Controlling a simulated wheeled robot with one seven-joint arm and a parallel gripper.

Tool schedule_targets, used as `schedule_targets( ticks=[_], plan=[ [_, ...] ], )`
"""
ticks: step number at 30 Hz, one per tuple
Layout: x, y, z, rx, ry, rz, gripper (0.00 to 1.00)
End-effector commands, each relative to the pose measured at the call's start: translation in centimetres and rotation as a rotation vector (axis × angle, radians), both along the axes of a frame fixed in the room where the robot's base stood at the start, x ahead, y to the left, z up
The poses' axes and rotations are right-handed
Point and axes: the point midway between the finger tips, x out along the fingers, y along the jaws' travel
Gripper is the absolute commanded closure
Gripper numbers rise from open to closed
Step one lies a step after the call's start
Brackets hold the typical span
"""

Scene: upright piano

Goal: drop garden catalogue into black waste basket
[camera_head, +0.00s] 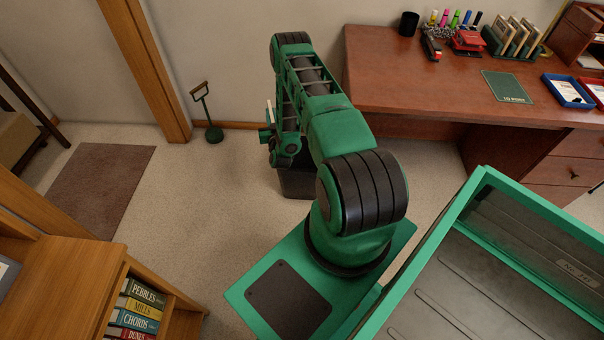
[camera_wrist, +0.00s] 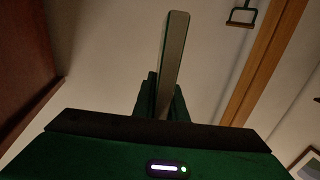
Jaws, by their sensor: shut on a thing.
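My gripper (camera_wrist: 160,100) is shut on the garden catalogue (camera_wrist: 173,58), which shows in the wrist view as a thin, pale grey strip with green edges, seen nearly edge-on. In the head view a thin pale edge of the catalogue (camera_head: 270,111) shows beside my arm, and my gripper (camera_head: 268,135) is partly hidden by it. The black waste basket (camera_head: 297,184) stands on the carpet, below and behind my arm in the head view. Its rim and inside are mostly hidden. I cannot tell whether the catalogue is right above its opening.
A reddish wooden desk (camera_head: 420,80) with stationery stands right of the basket. A green stand (camera_head: 213,130) is by the back wall. A brown mat (camera_head: 100,190) lies left, and a bookshelf (camera_head: 70,275) is at lower left. Carpet between them is clear.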

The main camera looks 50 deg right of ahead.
Motion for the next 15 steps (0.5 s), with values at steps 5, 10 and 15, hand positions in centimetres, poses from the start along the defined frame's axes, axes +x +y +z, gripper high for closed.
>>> schedule_targets(
  ticks=[5,10,15],
  plan=[
    [-3.7,-6.2,-5.5,-0.002,0.004,-0.117,1.00],
    [-6.6,-9.8,-9.0,-0.005,0.007,-0.191,1.00],
    [-8.2,-11.4,-10.7,-0.006,0.007,-0.225,1.00]
  ],
)
